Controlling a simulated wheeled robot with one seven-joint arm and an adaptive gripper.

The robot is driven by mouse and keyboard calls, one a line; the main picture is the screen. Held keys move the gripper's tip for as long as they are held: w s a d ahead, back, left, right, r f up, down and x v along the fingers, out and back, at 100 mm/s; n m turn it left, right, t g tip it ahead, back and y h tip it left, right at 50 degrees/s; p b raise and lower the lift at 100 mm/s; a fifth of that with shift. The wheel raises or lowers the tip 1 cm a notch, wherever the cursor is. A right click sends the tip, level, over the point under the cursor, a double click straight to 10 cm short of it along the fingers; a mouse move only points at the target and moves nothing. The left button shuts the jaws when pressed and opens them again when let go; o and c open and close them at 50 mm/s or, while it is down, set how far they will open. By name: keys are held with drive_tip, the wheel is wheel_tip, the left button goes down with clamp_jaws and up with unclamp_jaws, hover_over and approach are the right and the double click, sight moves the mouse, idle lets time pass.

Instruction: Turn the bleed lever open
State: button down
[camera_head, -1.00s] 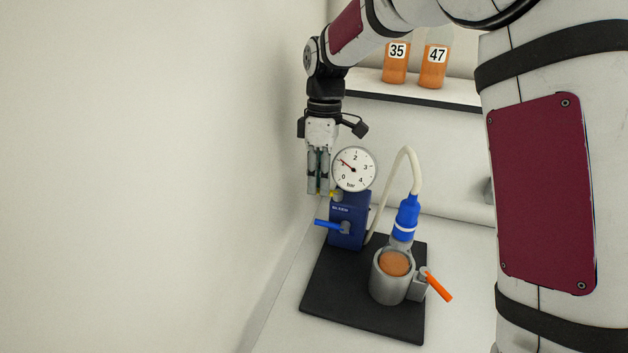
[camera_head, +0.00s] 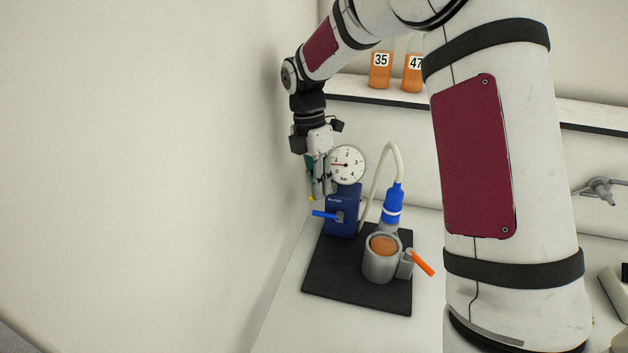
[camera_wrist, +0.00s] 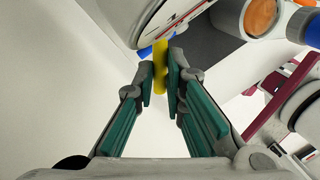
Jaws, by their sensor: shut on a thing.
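The small yellow lever (camera_head: 312,198) shows at my fingertips, below and left of the round pressure gauge (camera_head: 347,165). In the wrist view the yellow lever (camera_wrist: 160,64) stands between the green-padded fingers. My gripper (camera_head: 318,191) is shut on it, tilted, beside the top of the blue block (camera_head: 343,212); the fingers also show in the wrist view (camera_wrist: 161,84). The gauge needle points left, near 1 bar. A blue lever (camera_head: 325,214) sticks out left from the block's front. The yellow lever's mounting is hidden in the head view.
A white hose (camera_head: 374,180) joins a blue connector (camera_head: 394,205). A wall is close on the left. Bottles 35 (camera_head: 381,72) and 47 (camera_head: 414,74) stand on the shelf.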

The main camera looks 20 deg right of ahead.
drive_tip(key=shift+s+d+r+n+p, duration=0.1)
drive_tip(key=shift+s+n+p, duration=0.2)
drive_tip(key=shift+n, duration=0.4)
drive_tip(key=shift+s+d+n+p, duration=0.1)
drive_tip(key=shift+s+n+p, duration=0.15)
drive_tip(key=shift+n, duration=0.45)
drive_tip(key=shift+h, duration=0.3)
drive_tip(key=c, duration=1.7)
unclamp_jaws()
drive_tip(key=shift+o, duration=0.2)
drive_tip(key=v, duration=1.2)
drive_tip(key=shift+s, duration=0.1)
